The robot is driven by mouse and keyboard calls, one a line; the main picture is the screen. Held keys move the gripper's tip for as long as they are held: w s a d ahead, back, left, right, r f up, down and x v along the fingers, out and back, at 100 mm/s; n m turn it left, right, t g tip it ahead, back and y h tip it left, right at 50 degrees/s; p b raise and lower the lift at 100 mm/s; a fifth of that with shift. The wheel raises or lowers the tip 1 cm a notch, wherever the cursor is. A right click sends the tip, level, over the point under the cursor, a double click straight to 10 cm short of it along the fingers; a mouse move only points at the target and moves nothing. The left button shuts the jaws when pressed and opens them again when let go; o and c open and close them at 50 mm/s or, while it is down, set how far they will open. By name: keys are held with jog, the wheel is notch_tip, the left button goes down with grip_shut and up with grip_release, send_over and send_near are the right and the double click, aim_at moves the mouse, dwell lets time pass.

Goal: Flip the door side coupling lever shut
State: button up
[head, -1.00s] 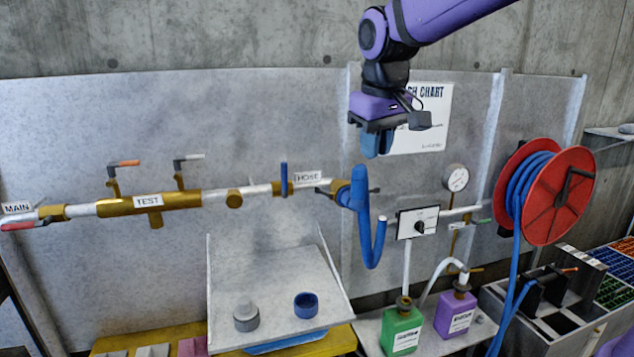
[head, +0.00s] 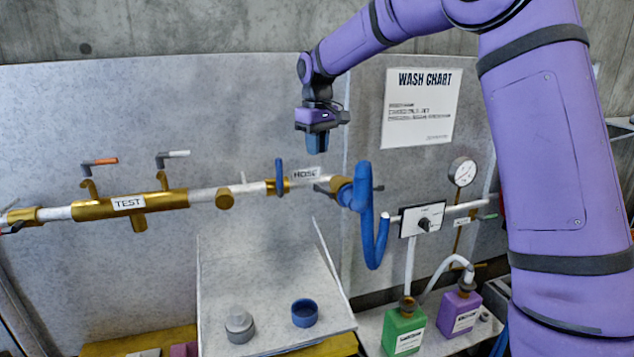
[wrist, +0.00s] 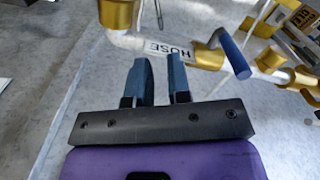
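The brass coupling (head: 341,187) joins the end of the HOSE pipe to the blue hose (head: 368,220). A thin dark lever (head: 377,188) sticks out on its right, and another short dark lever (head: 321,188) shows on its left. I cannot tell which is the door side one. My gripper (head: 317,150) points down above the HOSE label, a little up and left of the coupling, touching nothing. In the wrist view its two blue fingers (wrist: 160,85) have a narrow empty gap between them. The coupling (wrist: 118,12) is partly cut off at that view's top edge.
A blue valve handle (head: 279,177) stands upright left of the HOSE label. The TEST pipe (head: 130,204) runs farther left. A dial panel (head: 422,220) and gauge (head: 462,172) are right of the hose. A tilted tray (head: 265,270) lies below.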

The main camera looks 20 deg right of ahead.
aim_at(317, 182)
notch_tip(317, 182, down, 10)
dwell(0.5)
grip_shut()
